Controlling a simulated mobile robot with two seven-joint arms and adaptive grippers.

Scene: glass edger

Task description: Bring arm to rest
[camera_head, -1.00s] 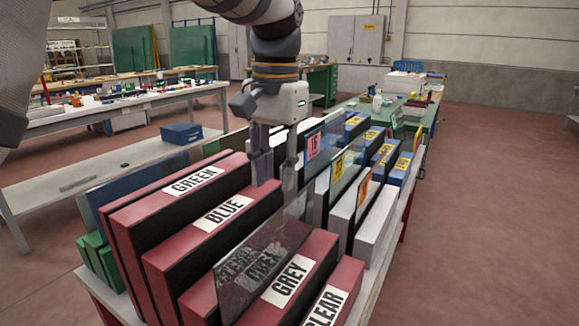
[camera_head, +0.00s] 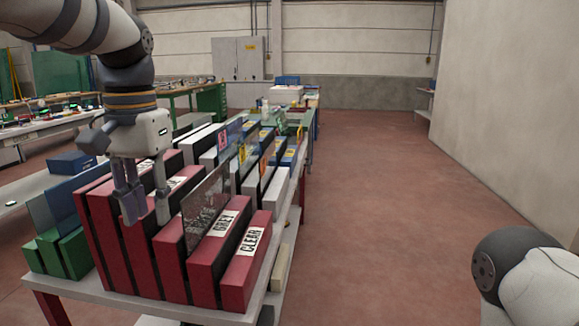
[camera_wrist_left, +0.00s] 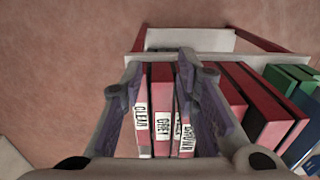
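My left gripper (camera_head: 148,205) hangs pointing down over the red slotted racks (camera_head: 166,276), in the left part of the head view. Its two fingers are apart with nothing visible between them. In the left wrist view the open fingers (camera_wrist_left: 158,105) frame the red slots labelled CLEAR, GREY and BROWN, which lie below. A dark glass pane (camera_head: 207,207) stands upright in the racks beside the GREY label, to the right of my gripper in the head view. My right gripper is out of view; only a part of my right arm shows at the lower right.
The racks stand on a white-topped table (camera_head: 190,309) with a lower shelf. Green racks (camera_head: 48,254) are on the left, with blue and white racks behind. A blue box (camera_head: 72,163) sits on a bench. Reddish floor (camera_head: 385,200) is clear to the right, up to a pale wall (camera_head: 512,115).

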